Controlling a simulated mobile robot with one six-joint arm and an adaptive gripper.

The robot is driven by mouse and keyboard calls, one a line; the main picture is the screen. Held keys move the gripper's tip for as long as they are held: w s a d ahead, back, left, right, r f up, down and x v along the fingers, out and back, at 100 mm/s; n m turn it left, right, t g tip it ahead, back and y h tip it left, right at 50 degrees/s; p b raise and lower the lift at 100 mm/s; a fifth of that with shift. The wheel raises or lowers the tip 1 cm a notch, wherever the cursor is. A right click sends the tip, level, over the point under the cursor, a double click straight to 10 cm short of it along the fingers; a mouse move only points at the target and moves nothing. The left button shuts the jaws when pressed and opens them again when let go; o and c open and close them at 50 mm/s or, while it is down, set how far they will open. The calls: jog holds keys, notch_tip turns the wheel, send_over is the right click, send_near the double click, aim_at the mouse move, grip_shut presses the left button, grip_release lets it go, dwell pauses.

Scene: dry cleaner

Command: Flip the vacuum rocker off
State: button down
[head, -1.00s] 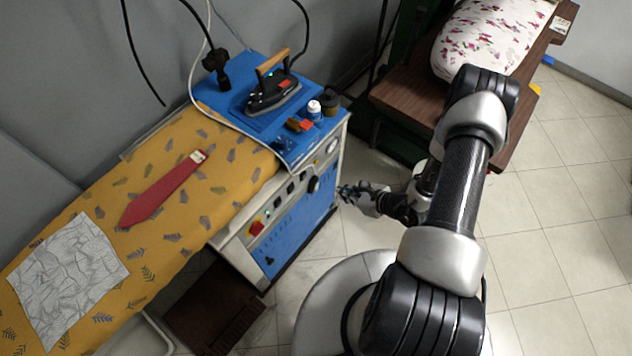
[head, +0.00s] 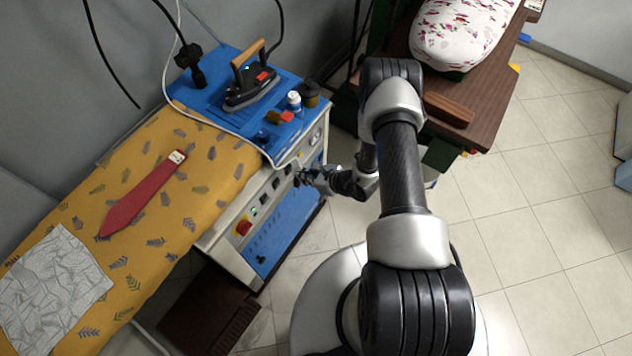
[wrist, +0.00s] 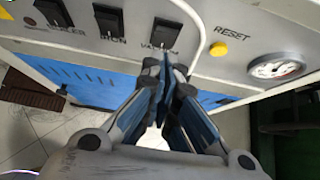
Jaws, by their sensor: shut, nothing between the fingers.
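The vacuum rocker (wrist: 166,32) is a black switch on the grey control panel, with a partly covered label under it in the wrist view. Which way it is tilted I cannot tell. My gripper (wrist: 168,72) is shut and empty, its fingertips just below the rocker in that view and overlapping the label. Whether they touch the panel is unclear. In the head view my gripper (head: 303,178) is at the front panel of the blue and white ironing unit (head: 283,228) and hides part of it.
The iron rocker (wrist: 111,22), another black rocker (wrist: 54,12), a yellow reset button (wrist: 218,49) and a gauge (wrist: 276,68) share the panel. A pale cable (wrist: 198,30) hangs beside the vacuum rocker. An iron (head: 250,88) stands on top. Floor on the right is clear.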

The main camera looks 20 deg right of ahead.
aim_at(291, 169)
jog(key=shift+w+a+r, duration=0.1)
jog(key=shift+w+a, duration=0.35)
jog(key=shift+w, duration=0.2)
jog(key=shift+w+a+r+b, duration=0.2)
jog(key=shift+w+a+b, duration=0.1)
jog(key=shift+w, duration=0.05)
jog(key=shift+r, duration=0.15)
jog(key=shift+s+r+p, duration=0.1)
jog(key=shift+r+p, duration=0.45)
jog(key=shift+r, duration=0.15)
jog(key=shift+d, duration=0.1)
